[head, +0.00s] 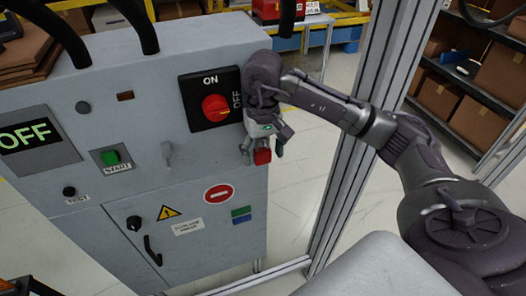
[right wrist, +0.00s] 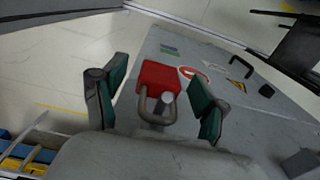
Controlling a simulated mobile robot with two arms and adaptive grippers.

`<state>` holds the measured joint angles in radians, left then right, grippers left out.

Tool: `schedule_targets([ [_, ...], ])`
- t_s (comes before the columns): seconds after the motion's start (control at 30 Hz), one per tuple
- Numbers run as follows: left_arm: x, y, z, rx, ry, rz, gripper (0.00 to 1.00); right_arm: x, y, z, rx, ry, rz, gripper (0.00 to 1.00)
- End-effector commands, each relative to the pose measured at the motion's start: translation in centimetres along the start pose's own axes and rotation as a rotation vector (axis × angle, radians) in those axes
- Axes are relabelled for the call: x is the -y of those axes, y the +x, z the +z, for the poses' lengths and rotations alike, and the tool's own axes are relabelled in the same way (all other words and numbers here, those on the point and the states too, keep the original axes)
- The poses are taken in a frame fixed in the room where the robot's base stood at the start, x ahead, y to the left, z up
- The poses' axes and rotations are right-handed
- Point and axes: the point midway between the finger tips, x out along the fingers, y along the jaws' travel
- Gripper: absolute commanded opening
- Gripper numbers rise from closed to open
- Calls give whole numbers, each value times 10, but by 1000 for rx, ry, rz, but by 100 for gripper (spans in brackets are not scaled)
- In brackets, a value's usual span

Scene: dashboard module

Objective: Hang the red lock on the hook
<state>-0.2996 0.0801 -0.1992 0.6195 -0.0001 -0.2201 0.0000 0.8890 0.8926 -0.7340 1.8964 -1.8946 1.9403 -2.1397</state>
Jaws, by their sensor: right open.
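The red lock (head: 262,156) is at the right edge of the grey panel, just below my right gripper (head: 266,140). In the right wrist view the lock (right wrist: 158,79) has its grey shackle toward the camera. It sits between the spread green-padded fingers of my right gripper (right wrist: 158,92), with gaps on both sides. A pale round peg end (right wrist: 167,98) shows at the shackle opening; whether it bears the lock is unclear. A small grey hook (head: 167,153) sticks out of the panel front, left of the lock, with nothing on it. My left gripper is not in view.
The panel carries a red rotary switch (head: 215,107) above left of the lock, a green start button (head: 111,157) and an OFF display (head: 27,138). A metal frame post (head: 355,140) stands right of the cabinet, near my right arm.

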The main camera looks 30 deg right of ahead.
Motion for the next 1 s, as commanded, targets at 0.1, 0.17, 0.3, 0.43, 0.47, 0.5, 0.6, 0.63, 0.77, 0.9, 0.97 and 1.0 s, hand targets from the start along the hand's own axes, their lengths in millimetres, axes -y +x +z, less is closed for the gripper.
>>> schedule_targets([
  [0.1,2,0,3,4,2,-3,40,0,-2,0,0,0,0,72],
  [0.17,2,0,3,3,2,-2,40,0,-6,0,-1,1,0,72],
  [0.3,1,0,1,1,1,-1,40,0,-29,-1,-6,0,-1,72],
  [0.43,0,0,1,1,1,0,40,-1,-56,-2,-8,1,1,72],
  [0.47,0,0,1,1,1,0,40,-1,-63,-2,-8,2,0,72],
  [0.5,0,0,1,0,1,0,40,0,-70,-2,-7,0,0,72],
  [0.6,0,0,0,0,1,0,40,0,-87,-1,-6,1,0,72],
  [0.63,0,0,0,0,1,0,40,-1,-92,-1,-6,2,1,72],
  [0.77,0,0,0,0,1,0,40,0,-108,-1,-4,0,0,72],
  [0.9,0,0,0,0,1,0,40,0,-117,0,-1,0,0,72],
  [0.97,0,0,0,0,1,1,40,0,-119,0,-1,0,0,72],
  [1.0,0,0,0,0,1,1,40,0,-120,0,-1,0,0,72],
])
